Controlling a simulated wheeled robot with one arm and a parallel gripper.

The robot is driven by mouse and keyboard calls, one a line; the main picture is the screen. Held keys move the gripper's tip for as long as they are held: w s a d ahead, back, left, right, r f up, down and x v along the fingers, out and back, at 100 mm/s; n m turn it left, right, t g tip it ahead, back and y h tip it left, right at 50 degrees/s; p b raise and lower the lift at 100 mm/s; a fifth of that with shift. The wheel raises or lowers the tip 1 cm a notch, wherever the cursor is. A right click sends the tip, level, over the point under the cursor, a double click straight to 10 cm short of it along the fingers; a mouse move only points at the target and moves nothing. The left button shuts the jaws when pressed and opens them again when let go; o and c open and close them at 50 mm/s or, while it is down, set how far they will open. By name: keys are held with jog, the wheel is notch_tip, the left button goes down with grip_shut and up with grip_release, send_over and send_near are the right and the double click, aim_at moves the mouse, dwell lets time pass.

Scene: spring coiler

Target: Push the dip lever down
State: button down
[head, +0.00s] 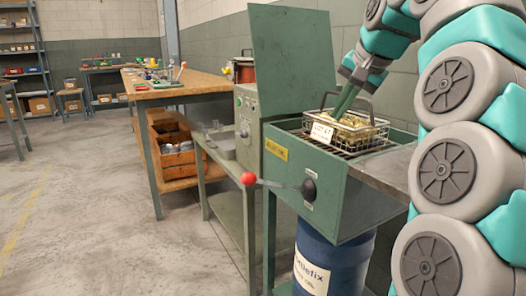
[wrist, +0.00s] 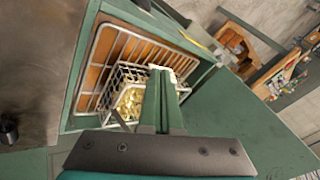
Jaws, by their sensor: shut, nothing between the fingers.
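The dip lever (head: 275,183) is on the front of the green dip tank (head: 352,200). Its red knob (head: 248,179) points left from a black hub (head: 309,189), and the lever lies about level. My gripper (head: 340,110) is shut and empty, with its green fingers pointing down at the wire basket, well above and right of the red knob. In the wrist view my fingers (wrist: 160,75) cover part of the basket; I cannot tell if they touch it. The lever is not clearly visible in the wrist view.
The wire basket (head: 320,132) holds brass-coloured parts and sits on the tank's grate (wrist: 150,50). The tank's lid (head: 292,60) stands open behind it. A blue drum (head: 330,262) stands below. A bench with a grey tray (head: 228,146) is left of the tank. The floor in front is clear.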

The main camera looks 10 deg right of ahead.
jog(key=s+a+n+g+y+p, duration=0.2)
jog(key=s+a+n+y, duration=0.3)
jog(key=a+n, duration=0.4)
jog(key=shift+n+y, duration=0.7)
jog(key=shift+y, duration=0.2)
jog(key=shift+w, duration=0.1)
send_over(273, 185)
jog(key=f, duration=0.4)
jog(key=a+f, duration=0.1)
jog(key=f, duration=0.2)
jog(key=shift+p, duration=0.3)
jog(key=f, duration=0.1)
jog(key=s+a, duration=0.1)
jog(key=f, duration=0.1)
jog(key=shift+s+a+f, duration=0.2)
jog(key=shift+a+f, duration=0.05)
jog(key=shift+f, duration=0.1)
